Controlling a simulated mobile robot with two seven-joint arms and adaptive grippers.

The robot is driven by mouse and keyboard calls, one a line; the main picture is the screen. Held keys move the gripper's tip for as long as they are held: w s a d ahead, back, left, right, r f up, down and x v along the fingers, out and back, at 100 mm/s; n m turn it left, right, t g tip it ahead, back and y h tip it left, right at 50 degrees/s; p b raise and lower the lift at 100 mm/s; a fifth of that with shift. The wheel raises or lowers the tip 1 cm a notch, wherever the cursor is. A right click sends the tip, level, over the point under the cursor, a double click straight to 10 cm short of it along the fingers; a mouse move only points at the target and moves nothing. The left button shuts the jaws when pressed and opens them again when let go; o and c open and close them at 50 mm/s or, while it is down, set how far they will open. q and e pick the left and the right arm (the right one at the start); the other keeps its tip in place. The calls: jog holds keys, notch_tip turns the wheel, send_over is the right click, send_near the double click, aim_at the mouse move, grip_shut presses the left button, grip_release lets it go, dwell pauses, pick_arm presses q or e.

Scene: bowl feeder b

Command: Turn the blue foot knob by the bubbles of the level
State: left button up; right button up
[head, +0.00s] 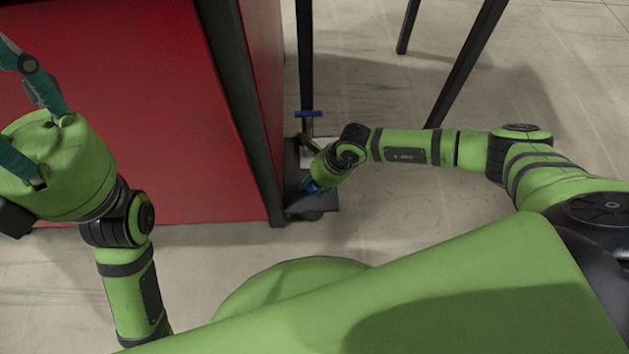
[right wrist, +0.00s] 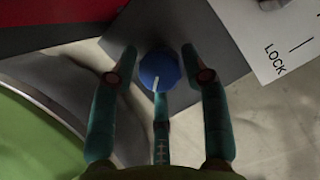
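The blue foot knob (right wrist: 160,71) is a faceted blue cap with a white mark, in front of a dark grey plate (right wrist: 178,30) in the right wrist view. My right gripper (right wrist: 160,66) has two fingers on either side of the knob, with visible gaps, and a third finger below it. In the head view the right gripper (head: 316,186) is low at the foot of the red machine, and a bit of blue shows there. My left gripper (head: 8,95) is raised at the left edge, fingers spread and empty. I see no level or bubbles in either view.
The red machine (head: 110,110) with dark frame posts fills the left. A blue T-handle (head: 307,114) stands behind the right gripper. A white plate marked LOCK (right wrist: 280,35) is beside the knob. Dark legs (head: 468,62) stand at the back; the floor at right is clear.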

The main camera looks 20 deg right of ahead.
jog(key=shift+w+a, duration=0.1)
jog(key=shift+w, duration=0.05)
jog(key=shift+r, duration=0.1)
jog(key=shift+r, duration=0.15)
jog(key=v, duration=1.1)
jog(key=shift+r, duration=0.35)
